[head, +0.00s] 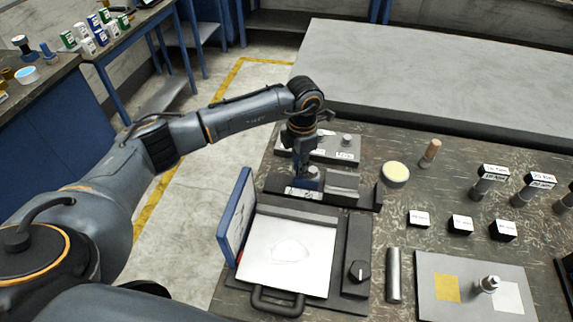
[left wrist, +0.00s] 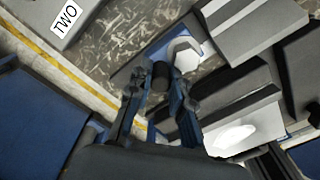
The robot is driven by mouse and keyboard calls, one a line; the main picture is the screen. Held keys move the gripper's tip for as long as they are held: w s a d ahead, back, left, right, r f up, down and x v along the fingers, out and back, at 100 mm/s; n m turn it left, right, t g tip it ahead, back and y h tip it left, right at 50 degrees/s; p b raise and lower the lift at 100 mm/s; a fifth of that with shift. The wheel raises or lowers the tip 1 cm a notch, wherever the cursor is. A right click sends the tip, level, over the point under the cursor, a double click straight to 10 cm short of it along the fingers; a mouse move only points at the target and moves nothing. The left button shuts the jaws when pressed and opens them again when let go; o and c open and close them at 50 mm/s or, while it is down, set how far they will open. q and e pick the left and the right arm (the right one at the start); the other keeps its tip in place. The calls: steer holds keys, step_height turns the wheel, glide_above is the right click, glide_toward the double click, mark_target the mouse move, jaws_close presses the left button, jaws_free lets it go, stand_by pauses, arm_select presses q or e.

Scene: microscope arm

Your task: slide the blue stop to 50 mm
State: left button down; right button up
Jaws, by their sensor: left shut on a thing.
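The blue stop (head: 313,178) sits on a dark slide base (head: 358,198) near the table's left edge. A pale scale strip (head: 303,193) runs along the front of the base; its marks are too small to read. My left gripper (head: 304,172) points down at the stop from above. In the left wrist view my fingers (left wrist: 159,92) are shut around a dark upright knob (left wrist: 161,74) beside the blue stop's pale hexagonal top (left wrist: 184,53). The fingers partly hide the stop. A grey block (head: 342,184) stands to its right on the base. My right gripper is out of view.
A yellow-topped disc (head: 395,173) and several labelled blocks stand to the right.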

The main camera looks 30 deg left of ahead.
arm_select(q)
steer(key=shift+d, duration=0.1)
steer(key=c, duration=1.2)
jaws_free()
steer(key=shift+r, duration=0.15)
step_height(320, 180, up, 12)
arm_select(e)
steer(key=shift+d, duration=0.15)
arm_select(q)
steer(key=shift+f, duration=0.2)
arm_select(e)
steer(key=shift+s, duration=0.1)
